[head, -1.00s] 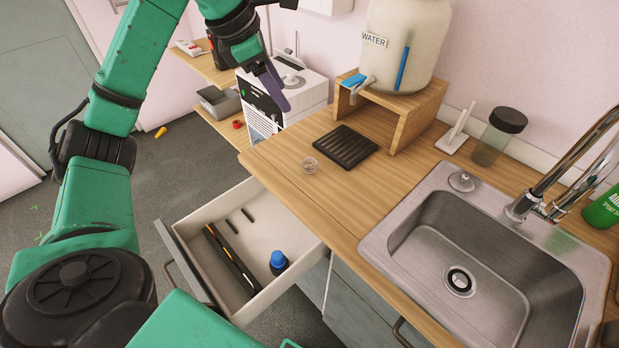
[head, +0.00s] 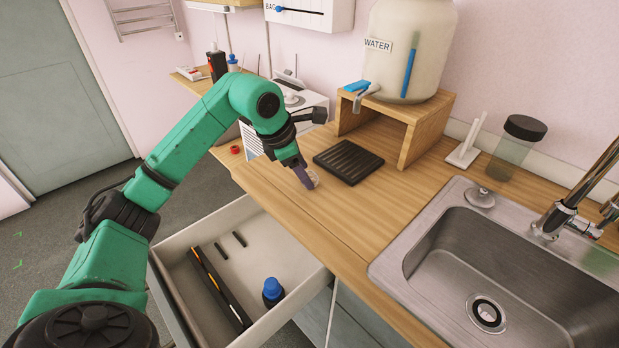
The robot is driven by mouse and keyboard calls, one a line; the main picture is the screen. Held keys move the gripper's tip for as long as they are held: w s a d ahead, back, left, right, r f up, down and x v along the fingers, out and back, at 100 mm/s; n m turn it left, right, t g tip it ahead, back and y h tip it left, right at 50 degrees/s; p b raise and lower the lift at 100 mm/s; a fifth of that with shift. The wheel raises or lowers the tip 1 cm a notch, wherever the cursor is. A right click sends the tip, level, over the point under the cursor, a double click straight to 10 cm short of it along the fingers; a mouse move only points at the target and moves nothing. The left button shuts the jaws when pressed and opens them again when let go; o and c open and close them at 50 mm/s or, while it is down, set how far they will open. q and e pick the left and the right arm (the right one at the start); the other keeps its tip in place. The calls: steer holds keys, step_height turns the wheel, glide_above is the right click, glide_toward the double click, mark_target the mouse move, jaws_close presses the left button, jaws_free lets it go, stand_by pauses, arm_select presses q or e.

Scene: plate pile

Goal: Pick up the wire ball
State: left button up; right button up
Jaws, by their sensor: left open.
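The wire ball (head: 314,178) is a small pale round mesh on the wooden counter (head: 345,215), left of the black ridged tray (head: 348,161). My left gripper (head: 307,180) reaches down to it from the upper left, its purple fingers at the ball and hiding part of it. The jaws are open. I cannot tell whether the fingers touch the ball. My right gripper is not in view.
An open drawer (head: 180,303) below the counter holds a blue-capped bottle (head: 272,291) and dark sticks. A water jar (head: 405,50) stands on a wooden stand (head: 417,130). A steel sink (head: 430,225) lies to the right. The counter between ball and sink is clear.

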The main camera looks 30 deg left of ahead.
arm_select(q)
steer(key=x, duration=0.2)
steer(key=shift+w+d+f, duration=0.1)
steer(key=shift+w+f, duration=0.05)
steer(key=shift+f, duration=0.1)
steer(key=c, duration=1)
steer(key=shift+r, duration=0.15)
jaws_close()
